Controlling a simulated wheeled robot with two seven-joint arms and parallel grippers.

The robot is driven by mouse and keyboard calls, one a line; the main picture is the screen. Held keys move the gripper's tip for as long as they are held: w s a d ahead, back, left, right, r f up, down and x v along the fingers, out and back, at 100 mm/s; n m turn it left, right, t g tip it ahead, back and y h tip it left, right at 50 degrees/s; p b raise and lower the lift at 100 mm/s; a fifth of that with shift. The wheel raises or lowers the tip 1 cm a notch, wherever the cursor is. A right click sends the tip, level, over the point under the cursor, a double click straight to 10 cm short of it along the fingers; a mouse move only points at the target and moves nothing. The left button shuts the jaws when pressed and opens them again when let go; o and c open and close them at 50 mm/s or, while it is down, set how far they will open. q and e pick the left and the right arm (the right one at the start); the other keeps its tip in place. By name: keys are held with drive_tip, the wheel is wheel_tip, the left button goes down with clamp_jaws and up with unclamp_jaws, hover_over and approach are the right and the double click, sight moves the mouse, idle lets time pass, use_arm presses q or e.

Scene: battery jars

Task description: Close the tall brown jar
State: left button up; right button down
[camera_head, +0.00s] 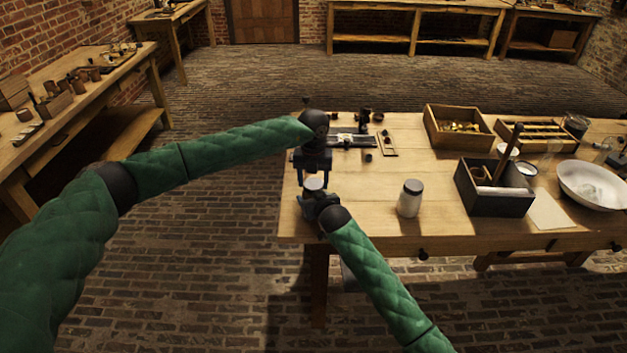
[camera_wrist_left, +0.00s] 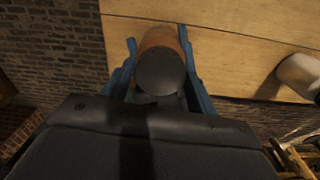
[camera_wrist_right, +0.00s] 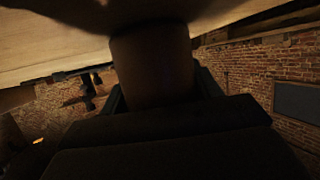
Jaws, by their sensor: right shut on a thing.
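The tall brown jar (camera_wrist_left: 158,38) stands at the table's left front edge. In the left wrist view a dark grey round disc (camera_wrist_left: 160,72) covers its near end; I cannot tell how firmly it sits. In the head view a pale round top (camera_head: 314,184) shows between my grippers. My left gripper (camera_head: 313,176) is above it, pointing down, its blue fingers spread on either side of the disc. My right gripper (camera_head: 314,198) is lower and shut on the jar body, which looks like a dark cylinder in the right wrist view (camera_wrist_right: 153,68). The grippers hide most of the jar.
A white jar with a grey lid (camera_head: 409,198) stands to the right. A dark box (camera_head: 497,200), a wooden tray (camera_head: 432,128) and a white bowl (camera_head: 594,186) lie further right. Small parts (camera_head: 363,122) sit behind my left gripper. The table between the white jar and tray is clear.

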use_arm(q)
drive_tip(key=shift+o, duration=1.3)
drive_tip(key=shift+r, duration=0.15)
drive_tip(key=shift+r, duration=2.1)
drive_tip(key=shift+c, duration=0.3)
